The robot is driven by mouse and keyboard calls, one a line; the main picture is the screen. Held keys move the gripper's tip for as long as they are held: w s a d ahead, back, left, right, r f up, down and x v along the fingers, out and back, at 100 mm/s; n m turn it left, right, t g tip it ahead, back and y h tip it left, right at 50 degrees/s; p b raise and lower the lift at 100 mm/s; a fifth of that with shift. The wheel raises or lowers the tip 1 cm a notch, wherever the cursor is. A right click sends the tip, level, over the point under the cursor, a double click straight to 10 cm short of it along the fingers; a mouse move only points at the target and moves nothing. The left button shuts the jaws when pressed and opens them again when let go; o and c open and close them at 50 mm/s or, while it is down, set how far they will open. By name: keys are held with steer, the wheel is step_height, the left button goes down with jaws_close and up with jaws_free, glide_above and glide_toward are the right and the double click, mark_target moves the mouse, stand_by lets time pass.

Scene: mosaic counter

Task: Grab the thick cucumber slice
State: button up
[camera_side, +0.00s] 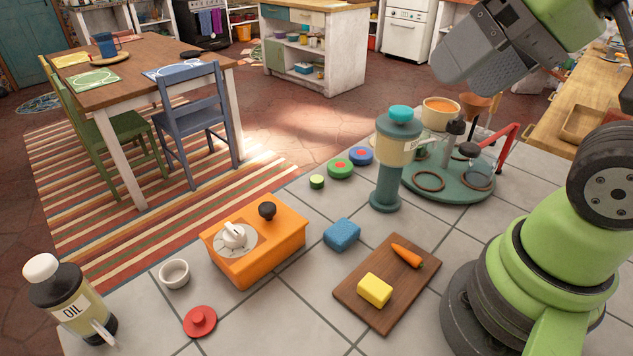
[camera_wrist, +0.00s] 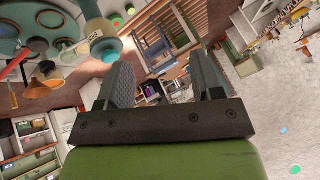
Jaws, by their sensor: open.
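A small, short green cylinder with a paler green top, which looks like the thick cucumber slice (camera_side: 317,181), lies near the counter's far edge in the side view. It stands beside a green disc with a red centre (camera_side: 340,169). My gripper (camera_side: 447,76) is high above the counter at the upper right, well away from the slice. In the wrist view my gripper (camera_wrist: 162,78) has its two fingers spread apart with nothing between them. I cannot make out the slice clearly in the wrist view.
A blue disc (camera_side: 361,156) follows in the row. A teal-and-cream grinder (camera_side: 386,190) stands right of it, before a round teal stand (camera_side: 455,190). An orange box with knobs (camera_side: 255,245), a blue sponge (camera_side: 342,234) and a cutting board (camera_side: 405,298) are nearer.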

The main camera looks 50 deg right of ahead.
steer(key=shift+c, duration=0.4)
steer(key=shift+c, duration=1.1)
